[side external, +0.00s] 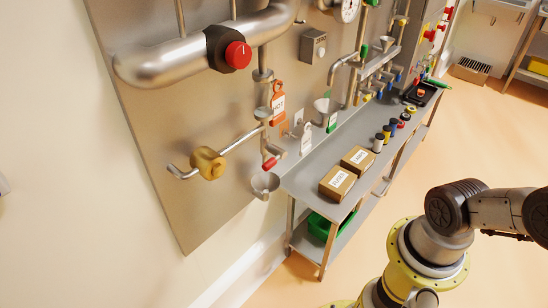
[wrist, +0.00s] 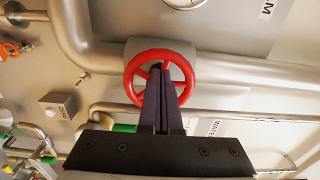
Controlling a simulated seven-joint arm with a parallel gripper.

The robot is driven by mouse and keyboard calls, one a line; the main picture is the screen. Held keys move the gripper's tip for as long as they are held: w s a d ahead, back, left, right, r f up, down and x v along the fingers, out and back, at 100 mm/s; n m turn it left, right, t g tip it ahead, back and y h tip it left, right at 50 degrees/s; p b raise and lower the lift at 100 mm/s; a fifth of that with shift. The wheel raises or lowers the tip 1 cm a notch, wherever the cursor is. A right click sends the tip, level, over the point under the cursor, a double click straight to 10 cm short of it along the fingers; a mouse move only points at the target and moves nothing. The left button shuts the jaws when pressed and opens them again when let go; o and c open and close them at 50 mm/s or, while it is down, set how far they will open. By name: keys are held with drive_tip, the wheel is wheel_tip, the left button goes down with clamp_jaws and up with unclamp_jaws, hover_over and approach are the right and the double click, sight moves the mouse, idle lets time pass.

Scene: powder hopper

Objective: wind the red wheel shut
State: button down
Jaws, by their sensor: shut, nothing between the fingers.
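The red wheel (wrist: 160,54) is a spoked handwheel in front of a thick steel pipe in the wrist view. I cannot make it out in the side external view. My gripper (wrist: 158,72) is shut and empty. Its dark fingers lie together and point up at the wheel, overlapping its hub and lower spokes in the picture. They hide part of the lower rim. I cannot tell whether the fingertips touch the wheel or stop short of it. My gripper is outside the side external view.
A thick pipe (wrist: 240,72) runs right behind the wheel, with a thinner pipe below. A grey box (wrist: 58,104) is on the panel at left. The side external view shows a red knob (side external: 238,55), a yellow fitting (side external: 207,163), and a bench with cardboard boxes (side external: 337,182).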

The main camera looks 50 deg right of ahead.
drive_tip(key=shift+d, duration=0.35)
drive_tip(key=shift+r, duration=0.1)
idle(0.6)
drive_tip(key=shift+a, duration=0.1)
drive_tip(key=s, duration=0.6)
drive_tip(key=shift+a, duration=0.4)
idle(0.4)
